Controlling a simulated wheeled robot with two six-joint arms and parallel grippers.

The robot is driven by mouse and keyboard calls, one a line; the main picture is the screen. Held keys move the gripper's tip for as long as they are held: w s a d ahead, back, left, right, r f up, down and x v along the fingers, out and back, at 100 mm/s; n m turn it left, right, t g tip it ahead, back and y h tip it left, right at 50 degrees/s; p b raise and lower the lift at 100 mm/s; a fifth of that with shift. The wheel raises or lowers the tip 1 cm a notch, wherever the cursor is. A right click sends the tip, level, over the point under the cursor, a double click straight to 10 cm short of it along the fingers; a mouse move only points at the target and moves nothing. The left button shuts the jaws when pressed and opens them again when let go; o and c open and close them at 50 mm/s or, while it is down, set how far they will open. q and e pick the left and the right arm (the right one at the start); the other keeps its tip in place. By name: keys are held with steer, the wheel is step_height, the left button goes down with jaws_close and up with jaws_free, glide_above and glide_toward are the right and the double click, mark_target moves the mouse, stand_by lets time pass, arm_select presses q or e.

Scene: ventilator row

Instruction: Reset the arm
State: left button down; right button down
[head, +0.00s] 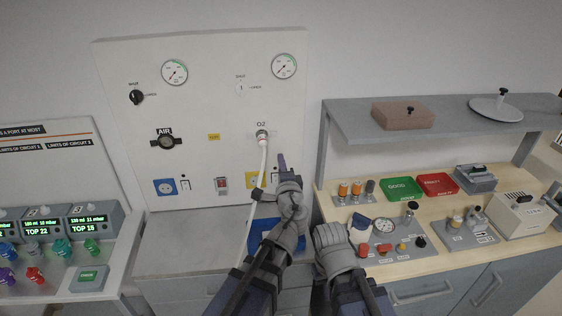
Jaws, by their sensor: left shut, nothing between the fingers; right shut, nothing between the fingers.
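My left gripper (284,172) is raised in the lower middle of the head view, pointing up in front of the white wall panel. It is shut, with nothing seen in it. My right gripper (327,238) is lower and just to its right, close to the left end of the wooden bench. It is shut and looks empty, though its fingertips are small in view. The two arms are close together.
The white panel (120,90) carries gauges and an AIR port (165,142). A blue tray (262,228) is partly hidden by my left arm. The wooden bench (440,262) holds green and red trays and devices under a grey shelf (350,122). Monitors (85,222) stand left.

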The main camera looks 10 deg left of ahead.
stand_by(0.3)
arm_select(q)
steer(key=s+a+f+n+g+y, duration=0.1)
steer(key=s+a+f+n+g, duration=0.3)
steer(key=s+f+n+g, duration=0.8)
steer(key=s+d+f+g+h, duration=0.2)
steer(key=s+d+f, duration=0.2)
steer(key=s, duration=0.3)
steer(key=s+d+f+m+g+h, duration=0.1)
steer(key=s+d+f+g+h, duration=0.1)
steer(key=s+f, duration=0.4)
steer(key=shift+s+d+g+h, duration=0.45)
steer(key=shift+d+g, duration=0.35)
steer(key=shift+d, duration=0.4)
